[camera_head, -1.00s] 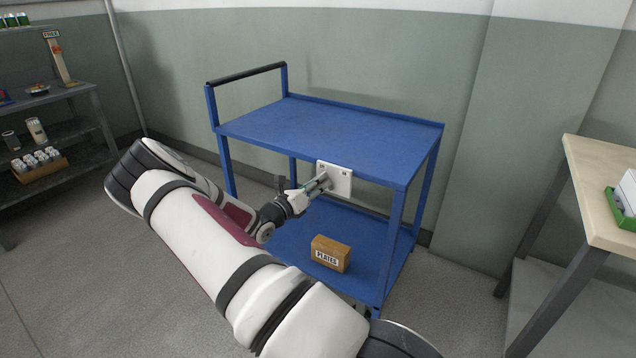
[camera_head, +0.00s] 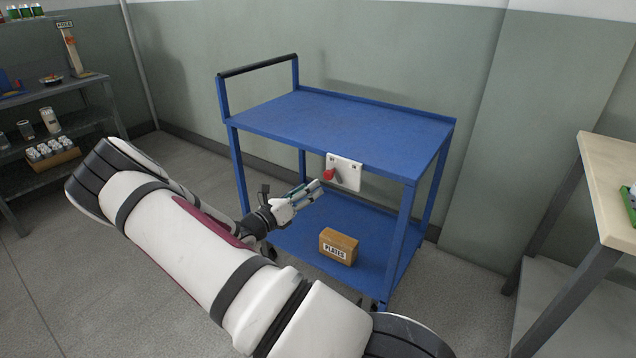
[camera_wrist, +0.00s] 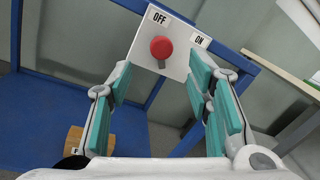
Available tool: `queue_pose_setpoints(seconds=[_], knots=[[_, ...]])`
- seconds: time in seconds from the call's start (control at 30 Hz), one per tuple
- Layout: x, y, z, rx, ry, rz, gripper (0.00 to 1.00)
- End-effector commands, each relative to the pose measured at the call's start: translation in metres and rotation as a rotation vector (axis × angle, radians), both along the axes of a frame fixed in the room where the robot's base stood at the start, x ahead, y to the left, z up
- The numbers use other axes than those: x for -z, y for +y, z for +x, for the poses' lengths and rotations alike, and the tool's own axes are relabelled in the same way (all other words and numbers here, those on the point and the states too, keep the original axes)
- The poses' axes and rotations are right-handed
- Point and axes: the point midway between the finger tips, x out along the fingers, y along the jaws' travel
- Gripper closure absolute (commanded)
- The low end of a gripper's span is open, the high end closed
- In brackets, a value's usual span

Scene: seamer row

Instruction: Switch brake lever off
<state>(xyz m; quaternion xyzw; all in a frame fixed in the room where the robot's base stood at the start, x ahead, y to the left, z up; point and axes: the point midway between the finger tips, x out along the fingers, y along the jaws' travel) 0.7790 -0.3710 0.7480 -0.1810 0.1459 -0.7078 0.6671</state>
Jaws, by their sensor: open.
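The brake lever has a round red knob (camera_head: 328,175) and stands out from a white plate (camera_head: 346,173) on the front edge of the blue cart (camera_head: 345,125). In the wrist view, the knob (camera_wrist: 161,47) is below the OFF label (camera_wrist: 159,17), on that side of the plate. The ON label (camera_wrist: 199,40) is to its right. My gripper (camera_head: 313,188) is just left of and below the lever, open and empty. In the wrist view, its fingers (camera_wrist: 160,72) are spread on either side of the knob's line, with the knob beyond them, apparently untouched.
A box marked PLATES (camera_head: 338,246) sits on the cart's lower shelf (camera_head: 300,236). The cart's top is bare. A grey shelf rack (camera_head: 70,125) stands at the left and a light-topped table (camera_head: 605,180) at the right.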

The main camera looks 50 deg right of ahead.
Motion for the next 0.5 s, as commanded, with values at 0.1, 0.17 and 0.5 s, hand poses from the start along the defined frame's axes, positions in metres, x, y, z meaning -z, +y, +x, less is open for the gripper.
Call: queue_pose_setpoints(seconds=[0.1,0.17,0.5], knots=[[0.001,0.017,0.001,-0.001,0.001,0.0,0.54],[0.001,0.023,0.001,-0.002,0.001,0.0,0.54],[0.002,0.03,0.001,0.0,0.001,0.0,0.54]])
